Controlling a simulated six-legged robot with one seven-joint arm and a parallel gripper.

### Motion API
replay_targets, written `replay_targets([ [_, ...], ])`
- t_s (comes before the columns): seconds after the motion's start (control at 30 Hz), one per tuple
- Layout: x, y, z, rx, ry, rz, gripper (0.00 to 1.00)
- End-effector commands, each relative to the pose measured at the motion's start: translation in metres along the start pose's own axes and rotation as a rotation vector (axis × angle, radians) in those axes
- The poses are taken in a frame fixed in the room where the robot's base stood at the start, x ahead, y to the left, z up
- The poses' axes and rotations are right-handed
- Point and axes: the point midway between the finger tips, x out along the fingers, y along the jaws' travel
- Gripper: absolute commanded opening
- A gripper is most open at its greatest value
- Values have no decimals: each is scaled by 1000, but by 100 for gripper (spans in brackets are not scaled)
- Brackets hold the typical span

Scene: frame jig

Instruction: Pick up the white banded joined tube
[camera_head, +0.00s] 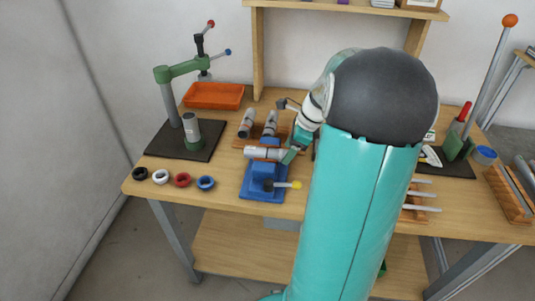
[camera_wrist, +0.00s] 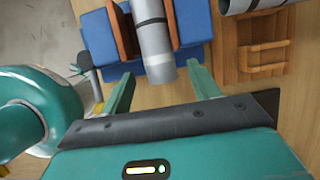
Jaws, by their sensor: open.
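The white banded joined tube (camera_head: 264,153) lies roughly level across the blue clamp fixture (camera_head: 264,184). In the wrist view the pale tube (camera_wrist: 152,38) has dark bands and sits between the brown jaws of the blue fixture (camera_wrist: 97,34). Its near end sticks out toward my gripper (camera_wrist: 160,76). My gripper is open, with one green finger on each side of that end and visible gaps to it. In the head view my gripper (camera_head: 292,155) is at the tube's right end, partly hidden by my arm.
Two similar tubes (camera_head: 247,123) (camera_head: 269,124) lie in a wooden rack behind the fixture. Several coloured rings (camera_head: 183,179), a green stand (camera_head: 178,72) and an orange tray (camera_head: 214,96) are left. My arm hides the middle bench.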

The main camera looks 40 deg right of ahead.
Motion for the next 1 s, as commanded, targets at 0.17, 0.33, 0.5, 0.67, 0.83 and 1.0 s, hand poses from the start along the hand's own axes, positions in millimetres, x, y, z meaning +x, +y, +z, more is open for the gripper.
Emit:
replay_targets([
  [0.17,18,-1,-2,0,0,1,61],
  [0.33,19,-1,-1,0,1,0,61],
  [0.5,18,-1,-1,0,1,0,38],
  [0.67,18,-1,-1,0,1,0,6],
  [0.83,18,-1,-1,0,0,-1,0],
  [1.0,16,-1,0,0,0,-2,0],
])
